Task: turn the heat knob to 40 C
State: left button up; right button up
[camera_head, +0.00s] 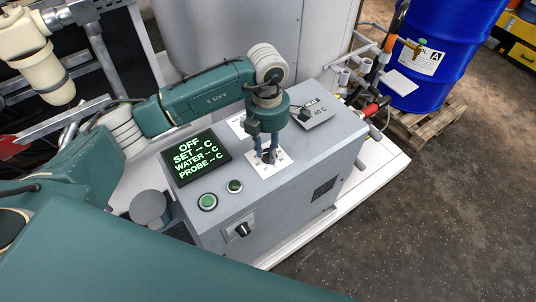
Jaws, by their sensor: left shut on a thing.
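The grey control box (285,205) stands in the middle of the view. My left gripper (267,157) points down onto its top and is shut on the heat knob, which the fingers mostly hide. A white dial card (258,168) lies around the knob; its marks are too small to read. The dark display (196,157) shows OFF, SET -- C, WATER -- C and PROBE -- C in green. My right gripper is not in view.
A large green button (208,202) and a small one (235,186) sit in front of the display. A black switch (243,229) is on the front face. A blue drum (440,45) stands on a wooden pallet (425,125) at the back right. The floor at right is clear.

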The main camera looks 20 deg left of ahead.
pick_arm(q)
jog(key=m+b, duration=0.3)
jog(key=shift+w+d, duration=0.15)
jog(key=shift+w, duration=0.05)
jog(key=shift+r+m+b, duration=0.2)
jog(key=shift+m+b, duration=0.7)
jog(key=shift+b, duration=0.05)
jog(key=o, duration=1.2)
jog(key=shift+d, duration=0.1)
jog(key=shift+c, duration=0.2)
jog(key=shift+s, duration=0.1)
notch_tip(320, 180, up, 12)
jog(key=shift+w, duration=0.2)
